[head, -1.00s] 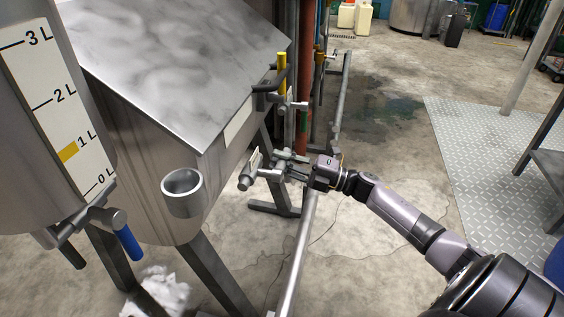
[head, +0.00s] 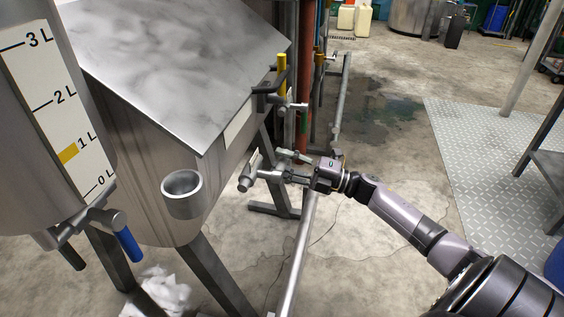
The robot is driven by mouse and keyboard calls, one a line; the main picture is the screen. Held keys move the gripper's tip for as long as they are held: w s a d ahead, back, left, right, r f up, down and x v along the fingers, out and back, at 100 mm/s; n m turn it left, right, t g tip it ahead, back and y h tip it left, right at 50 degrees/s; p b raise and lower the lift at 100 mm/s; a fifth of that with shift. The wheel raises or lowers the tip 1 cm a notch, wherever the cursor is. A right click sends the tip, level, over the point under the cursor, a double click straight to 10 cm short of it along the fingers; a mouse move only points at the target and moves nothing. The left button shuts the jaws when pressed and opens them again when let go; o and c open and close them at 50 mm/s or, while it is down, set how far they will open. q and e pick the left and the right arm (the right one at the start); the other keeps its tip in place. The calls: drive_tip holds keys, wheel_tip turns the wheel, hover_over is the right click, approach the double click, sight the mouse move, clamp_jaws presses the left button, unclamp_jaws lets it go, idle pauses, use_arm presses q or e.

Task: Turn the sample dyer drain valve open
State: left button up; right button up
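The sample dyer (head: 150,140) is the steel vessel with a sloping lid at the left of the head view. A grey drain valve with a short pipe stub (head: 245,183) sticks out low at its right end, beside a small pale plate (head: 254,161). My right gripper (head: 287,167) is just right of this valve. Its fingers are spread apart, one higher and one lower, with the lower one close to the valve. I cannot tell whether it touches the valve, and the valve's lever is hard to tell apart from the fingers. My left gripper is out of view.
A yellow-handled valve (head: 282,70) stands above, near the lid's edge. A scaled tank (head: 50,110) with a blue-handled valve (head: 128,243) is at the far left. An open steel cup (head: 182,206) sits on the dyer's front. A floor pipe (head: 297,262) runs below my arm.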

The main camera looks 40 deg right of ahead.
drive_tip(key=v, duration=1.1)
drive_tip(key=shift+s+d, duration=0.15)
drive_tip(key=shift+s, duration=0.05)
drive_tip(key=shift+f, duration=0.15)
